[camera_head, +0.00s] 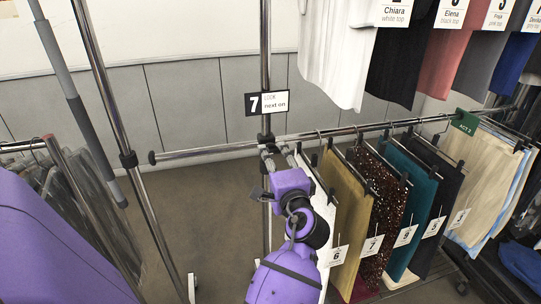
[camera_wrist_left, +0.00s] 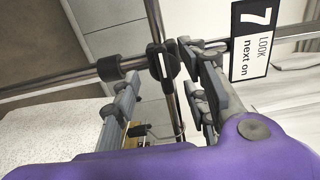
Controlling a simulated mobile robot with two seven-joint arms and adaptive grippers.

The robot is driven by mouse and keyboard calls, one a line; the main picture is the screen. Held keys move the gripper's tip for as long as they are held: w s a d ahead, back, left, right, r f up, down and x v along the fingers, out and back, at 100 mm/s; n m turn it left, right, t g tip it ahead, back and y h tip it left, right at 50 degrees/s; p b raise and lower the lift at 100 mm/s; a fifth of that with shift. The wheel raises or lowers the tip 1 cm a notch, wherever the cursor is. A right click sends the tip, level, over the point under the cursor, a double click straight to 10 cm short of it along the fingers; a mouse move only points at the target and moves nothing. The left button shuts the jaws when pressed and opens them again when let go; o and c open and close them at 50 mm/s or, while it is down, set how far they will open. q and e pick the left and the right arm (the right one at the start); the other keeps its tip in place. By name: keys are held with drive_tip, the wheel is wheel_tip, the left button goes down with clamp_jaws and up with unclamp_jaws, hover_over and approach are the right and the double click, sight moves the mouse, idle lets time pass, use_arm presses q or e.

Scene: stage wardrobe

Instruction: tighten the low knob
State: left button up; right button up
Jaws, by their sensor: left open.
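A black clamp (camera_head: 265,138) joins the low horizontal rail (camera_head: 205,151) to the middle upright post, just below the "7 LOOK next on" sign. It also shows in the left wrist view as a dark fitting (camera_wrist_left: 161,60) on the post; which part of it is the knob is hard to tell. My purple left gripper (camera_head: 275,151) is just below and in front of this clamp. Its grey fingers are open, one to each side of the post in the left wrist view (camera_wrist_left: 160,75), with the fitting near the gap between the tips. Contact cannot be told. My right gripper is out of view.
The sign (camera_head: 267,103) hangs close above my fingers. Skirts and trousers on hangers (camera_head: 345,200) crowd the low rail just right of my arm. A white top (camera_head: 338,50) hangs above. Another post (camera_head: 105,85) stands left; floor between the posts is clear.

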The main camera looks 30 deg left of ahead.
use_arm(q)
drive_tip(key=shift+x, duration=0.9)
drive_tip(key=shift+w, duration=0.15)
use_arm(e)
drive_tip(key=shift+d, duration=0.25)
use_arm(q)
drive_tip(key=shift+c, duration=0.3)
